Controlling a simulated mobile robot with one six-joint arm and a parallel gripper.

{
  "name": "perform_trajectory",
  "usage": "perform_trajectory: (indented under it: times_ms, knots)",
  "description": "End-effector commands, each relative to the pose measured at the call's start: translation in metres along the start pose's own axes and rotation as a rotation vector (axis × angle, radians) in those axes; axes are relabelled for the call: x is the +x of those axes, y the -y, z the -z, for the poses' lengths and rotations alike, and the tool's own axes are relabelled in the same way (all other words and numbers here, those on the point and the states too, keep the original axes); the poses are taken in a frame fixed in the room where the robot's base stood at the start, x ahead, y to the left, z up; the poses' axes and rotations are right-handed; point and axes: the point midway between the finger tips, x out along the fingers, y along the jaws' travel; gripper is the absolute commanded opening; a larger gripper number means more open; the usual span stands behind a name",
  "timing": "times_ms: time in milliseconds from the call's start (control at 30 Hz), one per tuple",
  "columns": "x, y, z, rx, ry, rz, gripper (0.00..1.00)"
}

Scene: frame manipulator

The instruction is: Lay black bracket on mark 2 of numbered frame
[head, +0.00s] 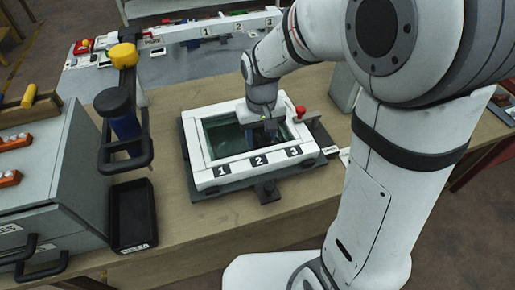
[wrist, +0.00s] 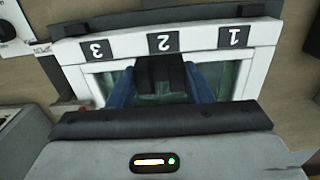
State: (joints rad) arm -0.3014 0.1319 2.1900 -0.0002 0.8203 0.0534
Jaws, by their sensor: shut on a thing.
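The white numbered frame (head: 212,172) lies on the bench in the head view, around a dark green pane, with marks 1, 2 and 3 along its front bar. In the wrist view the frame (wrist: 200,40) appears upside down, with mark 2 (wrist: 163,42) in the middle. My gripper (wrist: 160,85) has blue fingers shut on the black bracket (wrist: 160,72). The bracket is over the inner edge of the bar, right beside mark 2. I cannot tell whether it touches the frame. In the head view my gripper (head: 268,132) is over the pane, and the bracket is hardly distinguishable.
A red knob (head: 300,111) stands at the frame's back right corner. To the left are a black tray (head: 133,215), a dark blue cylinder in a holder (head: 120,118) and a grey cabinet (head: 55,165). A numbered white rail (head: 215,28) runs behind.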

Motion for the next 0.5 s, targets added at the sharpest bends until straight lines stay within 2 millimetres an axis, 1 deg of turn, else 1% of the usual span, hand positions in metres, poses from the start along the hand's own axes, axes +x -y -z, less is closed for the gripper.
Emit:
perform_trajectory:
  times_ms: [33,100,267,400,500]
  knots:
    - [0.01,0.002,-0.001,-0.005,0.005,0.0,0.22]
    - [0.021,0.004,-0.001,-0.011,0.005,0.0,0.22]
    - [0.036,0.009,0.0,-0.021,0.001,0.0,0.22]
    - [0.057,0.01,-0.001,-0.026,0.004,0.0,0.22]
    - [0.068,0.011,-0.001,-0.027,0.002,0.0,0.22]
